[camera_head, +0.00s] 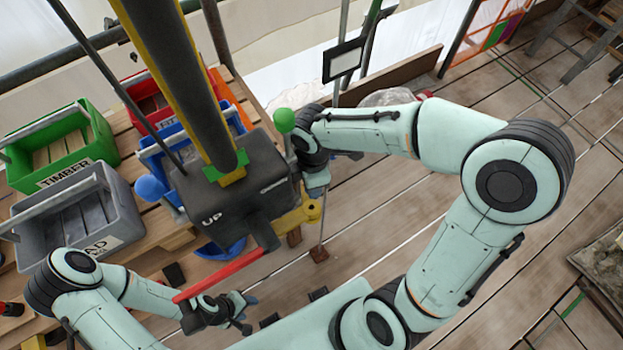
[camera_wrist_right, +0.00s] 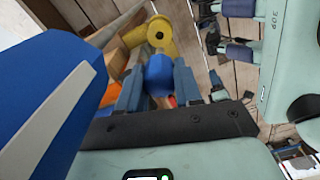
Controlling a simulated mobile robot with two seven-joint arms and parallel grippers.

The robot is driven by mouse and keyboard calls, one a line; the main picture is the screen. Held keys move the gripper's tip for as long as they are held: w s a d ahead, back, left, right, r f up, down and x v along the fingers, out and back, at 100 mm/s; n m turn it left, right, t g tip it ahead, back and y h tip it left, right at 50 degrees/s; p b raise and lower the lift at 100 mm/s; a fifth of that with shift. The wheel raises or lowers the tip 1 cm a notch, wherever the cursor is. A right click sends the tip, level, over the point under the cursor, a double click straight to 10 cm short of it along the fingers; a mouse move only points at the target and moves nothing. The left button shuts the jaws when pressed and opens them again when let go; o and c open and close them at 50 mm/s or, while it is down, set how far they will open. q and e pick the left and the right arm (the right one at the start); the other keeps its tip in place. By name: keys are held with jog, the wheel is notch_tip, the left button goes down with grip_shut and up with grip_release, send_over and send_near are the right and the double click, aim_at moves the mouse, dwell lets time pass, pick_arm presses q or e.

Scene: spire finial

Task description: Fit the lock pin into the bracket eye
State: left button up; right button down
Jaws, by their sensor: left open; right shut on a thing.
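My right gripper (camera_head: 318,190) is beside the dark block marked UP (camera_head: 235,205). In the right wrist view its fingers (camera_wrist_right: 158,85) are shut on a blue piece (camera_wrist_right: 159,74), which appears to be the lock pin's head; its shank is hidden. The yellow bracket eye (camera_head: 312,210) sticks out from the block's right side, just below the gripper. It also shows in the wrist view (camera_wrist_right: 160,28), right beyond the blue piece. I cannot tell whether the pin touches or enters the eye.
A yellow-and-black pole (camera_head: 180,75) rises from the block. A blue ball (camera_head: 150,188) and a green ball (camera_head: 284,120) flank it. Green (camera_head: 75,165), grey (camera_head: 118,228) and red crates stand at left. A thin line hangs to a brown piece (camera_head: 319,254).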

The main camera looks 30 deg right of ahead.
jog(key=shift+f+b, duration=1.75)
jog(key=shift+f, duration=1.05)
pick_arm(q)
jog(key=s+f, duration=0.2)
jog(key=f, duration=0.1)
jog(key=s+f, duration=0.1)
jog(key=shift+f, duration=0.3)
jog(key=shift+w+r, duration=0.1)
jog(key=shift+w, duration=0.05)
jog(key=shift+s+f+g+b, duration=0.15)
jog(key=shift+s+f+b, duration=0.2)
jog(key=shift+f+b, duration=0.4)
jog(key=shift+s+f+g+b, duration=0.15)
jog(key=shift+s+f+b, duration=0.2)
jog(key=shift+f+b, duration=0.35)
pick_arm(e)
jog(key=shift+f, duration=2.05)
jog(key=shift+r, duration=0.15)
pick_arm(q)
jog(key=shift+w+r+p, duration=0.35)
jog(key=shift+r+p, duration=0.35)
jog(key=shift+p, duration=0.05)
jog(key=shift+w+r+p, duration=0.3)
jog(key=shift+r+p, duration=0.4)
pick_arm(e)
jog(key=shift+r, duration=1.6)
pick_arm(q)
jog(key=shift+f, duration=0.1)
pick_arm(e)
jog(key=shift+f, duration=0.25)
